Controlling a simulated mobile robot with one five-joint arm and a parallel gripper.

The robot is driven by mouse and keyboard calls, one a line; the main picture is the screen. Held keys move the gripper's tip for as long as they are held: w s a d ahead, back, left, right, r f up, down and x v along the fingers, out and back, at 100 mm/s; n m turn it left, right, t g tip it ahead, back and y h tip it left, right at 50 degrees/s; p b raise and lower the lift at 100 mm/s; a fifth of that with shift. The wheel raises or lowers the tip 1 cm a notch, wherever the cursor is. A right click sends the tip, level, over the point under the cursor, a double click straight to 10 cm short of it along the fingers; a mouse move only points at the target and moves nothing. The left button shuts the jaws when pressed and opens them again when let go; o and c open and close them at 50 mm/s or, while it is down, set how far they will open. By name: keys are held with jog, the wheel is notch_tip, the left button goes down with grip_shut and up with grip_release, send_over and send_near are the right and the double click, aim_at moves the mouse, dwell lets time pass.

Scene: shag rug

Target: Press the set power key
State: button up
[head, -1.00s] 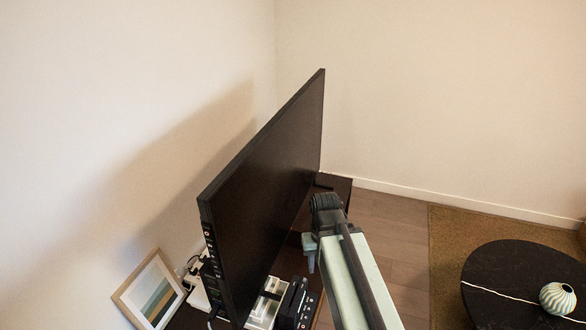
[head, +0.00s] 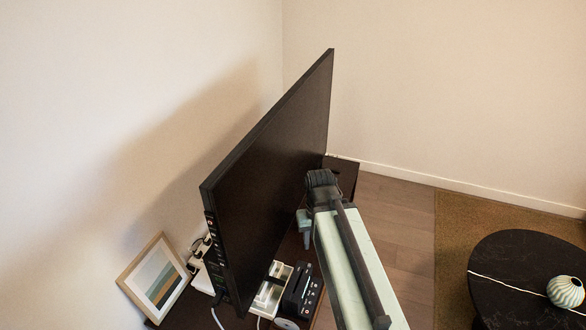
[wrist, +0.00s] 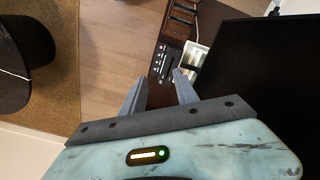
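The set is a large black flat television (head: 275,165), seen at a slant in the head view; its dark panel (wrist: 270,85) fills the right of the wrist view. Its near side edge carries a column of small keys and marks (head: 211,228), some reddish; which is the power key is too small to tell. My gripper (head: 305,228) is in front of the screen, toward its far half, away from that edge. In the wrist view my gripper (wrist: 160,73) has its two fingers apart with nothing between them.
A dark stand holds a black keyed device (head: 303,290) and a white tray (head: 270,288) before the screen. A framed picture (head: 155,277) and a white power strip with plugs (head: 202,265) stand behind it. A round black table with a striped vase (head: 565,292) is at right.

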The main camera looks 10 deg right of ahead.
grip_shut()
jog(key=shift+a, duration=0.15)
dwell(1.5)
